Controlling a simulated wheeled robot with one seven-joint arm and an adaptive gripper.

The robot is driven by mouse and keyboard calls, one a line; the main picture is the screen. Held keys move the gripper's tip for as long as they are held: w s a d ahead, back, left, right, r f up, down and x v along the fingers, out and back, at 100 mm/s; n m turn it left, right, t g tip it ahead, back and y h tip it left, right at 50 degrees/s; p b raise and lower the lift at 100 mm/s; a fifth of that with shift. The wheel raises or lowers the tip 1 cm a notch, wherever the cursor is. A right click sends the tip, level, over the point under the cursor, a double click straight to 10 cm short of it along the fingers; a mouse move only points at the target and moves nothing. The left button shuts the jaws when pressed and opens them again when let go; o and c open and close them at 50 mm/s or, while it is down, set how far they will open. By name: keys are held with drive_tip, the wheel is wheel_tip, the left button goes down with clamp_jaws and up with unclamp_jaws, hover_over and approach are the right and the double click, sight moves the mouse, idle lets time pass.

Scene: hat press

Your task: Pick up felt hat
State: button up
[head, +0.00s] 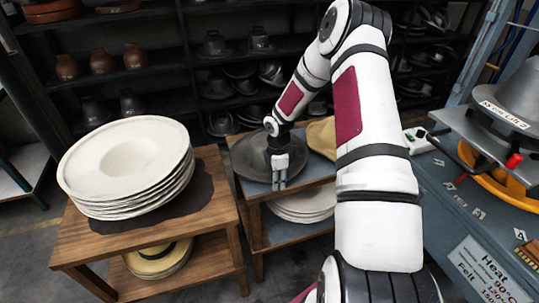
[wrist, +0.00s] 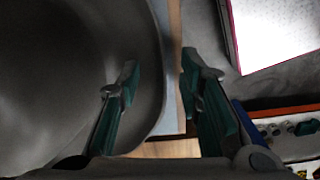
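A dark grey felt hat (head: 247,158) with a wide brim lies on the top of a small wooden stand (head: 262,222), partly hidden behind my gripper. My gripper (head: 280,184) points down over the right front part of the brim. In the wrist view the hat (wrist: 75,70) fills the left side. My gripper (wrist: 164,85) is open there, with one finger over the brim and the other beyond its edge. The brim's edge passes between the fingers in the picture. I cannot tell how far above the brim the fingertips are.
A tan hat (head: 322,138) lies beside the grey one. White hats (head: 128,155) are stacked on a wooden table at left. More pale hats (head: 303,205) lie on the stand's lower shelf. A blue press bench (head: 450,190) stands at right; dark shelves (head: 170,85) stand behind.

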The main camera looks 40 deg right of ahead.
drive_tip(key=shift+f, duration=0.15)
clamp_jaws()
